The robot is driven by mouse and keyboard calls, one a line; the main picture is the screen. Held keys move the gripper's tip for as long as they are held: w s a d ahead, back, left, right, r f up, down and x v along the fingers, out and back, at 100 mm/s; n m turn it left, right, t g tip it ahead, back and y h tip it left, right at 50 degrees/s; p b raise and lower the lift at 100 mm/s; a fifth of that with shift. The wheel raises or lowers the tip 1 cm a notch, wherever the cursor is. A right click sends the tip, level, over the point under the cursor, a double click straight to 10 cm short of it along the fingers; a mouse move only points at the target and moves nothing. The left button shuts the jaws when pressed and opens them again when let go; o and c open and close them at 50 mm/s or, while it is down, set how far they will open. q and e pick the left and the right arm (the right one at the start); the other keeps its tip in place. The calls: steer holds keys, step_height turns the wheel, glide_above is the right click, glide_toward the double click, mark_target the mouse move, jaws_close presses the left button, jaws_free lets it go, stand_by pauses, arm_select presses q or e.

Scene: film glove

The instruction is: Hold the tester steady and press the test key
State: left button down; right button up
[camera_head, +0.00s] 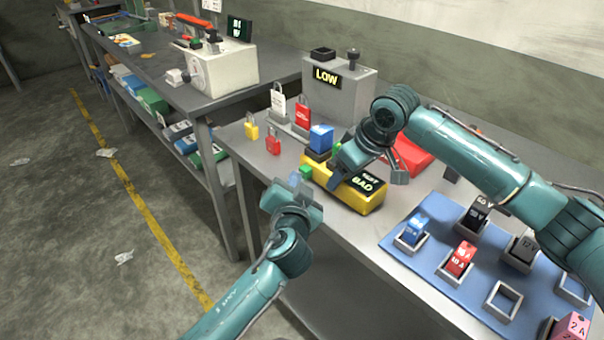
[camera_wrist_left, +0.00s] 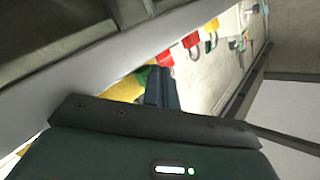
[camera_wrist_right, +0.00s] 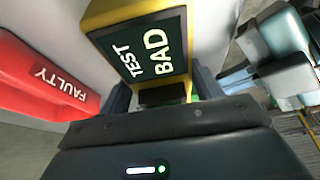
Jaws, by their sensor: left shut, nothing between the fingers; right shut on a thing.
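The yellow tester (camera_head: 357,201) lies on the bench with a dark display reading TEST BAD, also clear in the right wrist view (camera_wrist_right: 186,22). A blue block (camera_head: 321,137) sits at its far left end. A green key (camera_head: 306,171) shows at its left side. My right gripper (camera_head: 343,168) is shut on the tester, its fingers on either side of the body in the right wrist view (camera_wrist_right: 160,92). My left gripper (camera_head: 296,183) is shut and empty just short of the green key; in the left wrist view its fingers (camera_wrist_left: 161,86) point toward the tester. I cannot tell whether they touch the key.
A blue tray (camera_head: 404,249) with several slots and coloured blocks lies to the right. A red FAULTY bin (camera_wrist_right: 42,80) is beside the tester. A grey box reading LOW (camera_head: 345,98) stands behind.

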arm_select(q)
steer(key=shift+s+d, duration=0.1)
steer(key=shift+d, duration=0.2)
arm_select(e)
steer(key=shift+w, duration=0.1)
arm_select(q)
steer(key=shift+s+a+f, duration=0.15)
steer(key=shift+a, duration=0.05)
steer(key=shift+s+a, duration=0.7)
steer(key=shift+a, duration=0.3)
steer(key=shift+s+a, duration=0.7)
steer(key=shift+a, duration=0.3)
arm_select(e)
steer(key=shift+f, duration=0.1)
steer(key=o, duration=1.4)
steer(key=shift+d, duration=0.1)
